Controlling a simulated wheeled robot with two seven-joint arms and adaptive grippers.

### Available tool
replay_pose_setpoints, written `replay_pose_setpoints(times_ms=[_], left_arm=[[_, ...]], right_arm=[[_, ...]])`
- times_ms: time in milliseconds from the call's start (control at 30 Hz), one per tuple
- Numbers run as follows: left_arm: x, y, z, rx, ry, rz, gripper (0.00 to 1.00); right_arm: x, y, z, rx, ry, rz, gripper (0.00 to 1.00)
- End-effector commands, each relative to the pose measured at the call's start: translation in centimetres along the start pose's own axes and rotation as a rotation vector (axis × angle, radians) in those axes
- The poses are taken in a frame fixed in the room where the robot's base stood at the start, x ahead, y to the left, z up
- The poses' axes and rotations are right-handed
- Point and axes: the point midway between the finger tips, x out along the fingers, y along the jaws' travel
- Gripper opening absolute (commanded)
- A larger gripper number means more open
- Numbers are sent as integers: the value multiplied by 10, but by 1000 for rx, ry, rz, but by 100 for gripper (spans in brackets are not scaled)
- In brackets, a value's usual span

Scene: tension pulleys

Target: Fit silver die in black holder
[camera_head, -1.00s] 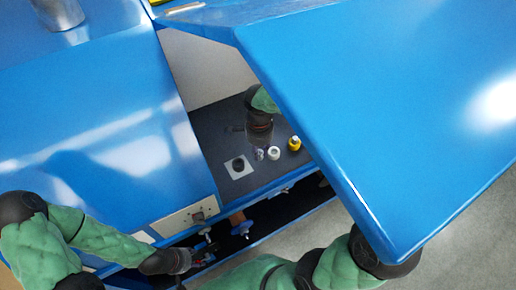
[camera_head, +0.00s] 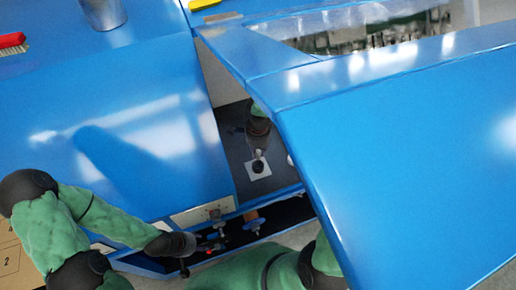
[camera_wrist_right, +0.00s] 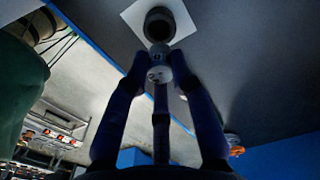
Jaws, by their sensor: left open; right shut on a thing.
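The black holder (camera_head: 258,167) sits on a white square plate (camera_head: 250,174) on the dark shelf. It also shows at the top of the right wrist view (camera_wrist_right: 159,24). My right gripper (camera_head: 257,149) is shut on the silver die (camera_wrist_right: 158,60), just beside or above the holder. In the right wrist view the die sits between the fingertips, close to the holder's near edge; I cannot tell whether they touch. My left gripper (camera_head: 186,262) is open near the front of the blue cabinet, low in the head view, and looks empty.
A large blue panel (camera_head: 400,130) covers the right side and hides part of the shelf. A pale ring-like piece (camera_head: 290,160) shows partly at its edge. Valves with blue handles (camera_head: 254,225) sit in the recess below the shelf. A red brush (camera_head: 12,42) lies at the far left.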

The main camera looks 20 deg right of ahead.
Motion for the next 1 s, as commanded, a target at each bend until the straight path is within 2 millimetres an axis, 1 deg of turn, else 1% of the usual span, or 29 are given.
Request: replay_pose_setpoints(times_ms=[33, 100, 500, 700, 1000], left_arm=[[3, -1, 0, 0, 0, 0, 51], [6, -2, 0, 0, 0, 0, 51], [18, -6, -1, 0, 0, 0, 51], [19, -7, -1, 0, 0, 0, 51], [19, -7, -1, 0, 1, 0, 51]], right_arm=[[6, 0, 0, 0, 0, 1, 0], [12, 0, 0, 0, 0, 2, 0], [44, 0, 0, 1, 0, 2, 0], [50, 0, 0, 1, 0, 0, 0], [50, 0, 0, 0, 0, 0, 0]])
